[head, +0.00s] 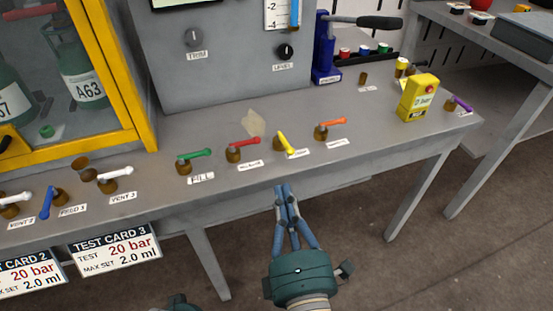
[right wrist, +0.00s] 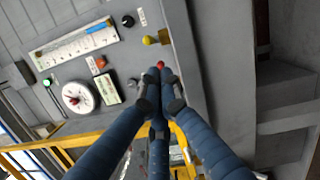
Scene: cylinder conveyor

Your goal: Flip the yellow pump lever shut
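The yellow lever (head: 286,143) sits on a brass valve body on the grey bench, between the red lever and the orange lever. Its handle slants toward the front edge, down to the right, partly over its label, which I cannot read. My right gripper (head: 287,188) is below the yellow lever in the head view, at the bench's front edge and apart from the lever. Its blue fingers are drawn together and nothing shows between them; they also meet in the right wrist view (right wrist: 160,76). My left gripper's fingers are not in view.
A green lever (head: 195,155), a red lever (head: 244,143) and an orange lever (head: 331,124) stand in the same row. A yellow box (head: 417,98) with a red button stands at the right. A blue hand pump (head: 326,50) stands behind. Test cards hang at the left front.

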